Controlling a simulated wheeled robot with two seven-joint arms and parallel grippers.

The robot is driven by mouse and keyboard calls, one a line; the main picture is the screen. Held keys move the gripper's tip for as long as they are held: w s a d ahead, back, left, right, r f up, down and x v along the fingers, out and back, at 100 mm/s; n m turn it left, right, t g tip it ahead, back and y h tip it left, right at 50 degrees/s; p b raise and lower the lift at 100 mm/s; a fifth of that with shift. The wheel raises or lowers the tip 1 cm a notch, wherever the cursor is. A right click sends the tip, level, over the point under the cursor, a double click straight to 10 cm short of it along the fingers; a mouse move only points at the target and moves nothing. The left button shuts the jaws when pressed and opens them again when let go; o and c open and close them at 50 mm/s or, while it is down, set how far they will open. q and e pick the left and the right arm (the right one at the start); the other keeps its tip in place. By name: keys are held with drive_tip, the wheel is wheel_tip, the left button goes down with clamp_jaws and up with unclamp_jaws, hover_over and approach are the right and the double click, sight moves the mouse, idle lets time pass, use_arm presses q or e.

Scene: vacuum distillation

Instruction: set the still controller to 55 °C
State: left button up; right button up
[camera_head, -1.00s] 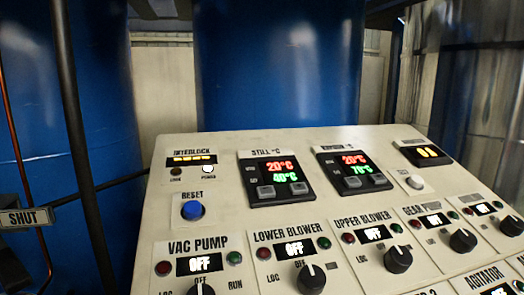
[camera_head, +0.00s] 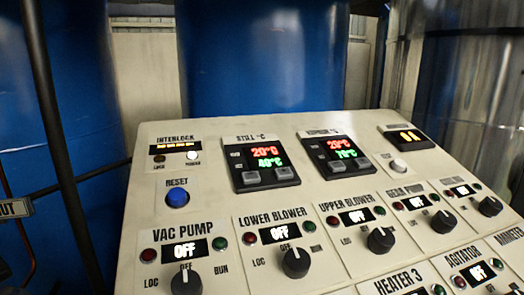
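The still controller (camera_head: 261,164) is a black module under the label "STILL °C" on the sloping cream panel. Its upper red line reads 20 °C and its lower green line reads about 40 °C, slightly blurred. It has two grey buttons below the digits, a left one (camera_head: 251,177) and a right one (camera_head: 284,172). Neither of my grippers shows in the head view.
A second, similar controller (camera_head: 336,158) stands to the right, reading 20 °C in red and about 70 °C in green. A blue reset button (camera_head: 177,197) lies to the left. Several black knobs, such as the vac pump knob (camera_head: 187,282), line the front. A dark pole (camera_head: 62,150) stands at left.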

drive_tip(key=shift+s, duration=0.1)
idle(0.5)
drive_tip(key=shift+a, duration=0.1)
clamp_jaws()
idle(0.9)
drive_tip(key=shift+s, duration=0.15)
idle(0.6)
